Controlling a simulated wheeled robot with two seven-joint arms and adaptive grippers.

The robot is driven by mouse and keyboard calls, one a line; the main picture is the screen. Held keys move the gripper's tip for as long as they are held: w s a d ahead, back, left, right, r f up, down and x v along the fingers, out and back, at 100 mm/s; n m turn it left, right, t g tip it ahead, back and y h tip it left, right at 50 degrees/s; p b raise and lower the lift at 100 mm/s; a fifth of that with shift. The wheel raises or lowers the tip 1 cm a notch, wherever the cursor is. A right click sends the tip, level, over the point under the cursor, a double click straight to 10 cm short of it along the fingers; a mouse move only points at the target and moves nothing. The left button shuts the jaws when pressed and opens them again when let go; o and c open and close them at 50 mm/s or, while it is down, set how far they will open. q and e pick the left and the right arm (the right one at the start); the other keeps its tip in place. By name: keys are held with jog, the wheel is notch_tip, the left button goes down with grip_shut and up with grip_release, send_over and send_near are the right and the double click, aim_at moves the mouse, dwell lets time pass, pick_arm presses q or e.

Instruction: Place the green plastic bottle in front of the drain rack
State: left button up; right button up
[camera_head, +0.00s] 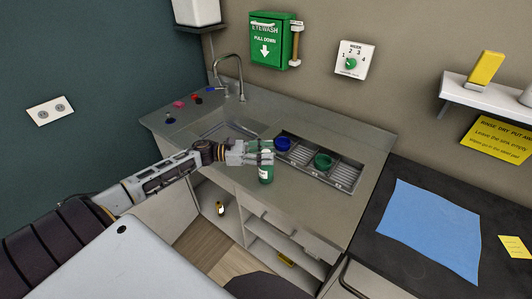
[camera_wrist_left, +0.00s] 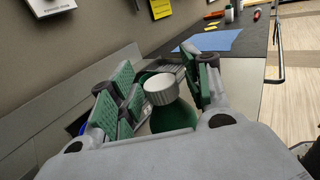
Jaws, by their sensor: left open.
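The green plastic bottle (camera_head: 266,175) stands upright on the steel counter near its front edge, in front of the left end of the drain rack (camera_head: 340,176). It has a pale label and a white cap. My left gripper (camera_head: 262,152) is open around its upper part. In the left wrist view the bottle (camera_wrist_left: 173,112) sits between the open green-padded fingers (camera_wrist_left: 160,95), its silver-white cap towards the camera. I cannot tell whether a finger touches it. My right gripper does not show.
A blue cup (camera_head: 283,144) and a green cup (camera_head: 323,161) are in the rack. The sink (camera_head: 212,126) and tap (camera_head: 240,75) lie to the left. A blue cloth (camera_head: 430,225) lies on the dark counter at right. Open shelves are below.

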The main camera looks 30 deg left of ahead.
pick_arm(q)
jog(key=shift+r, duration=0.15)
jog(key=shift+v, duration=0.8)
jog(key=b+v, duration=0.2)
jog(key=v, duration=0.8)
jog(key=shift+a, duration=0.2)
jog(key=shift+s, duration=0.15)
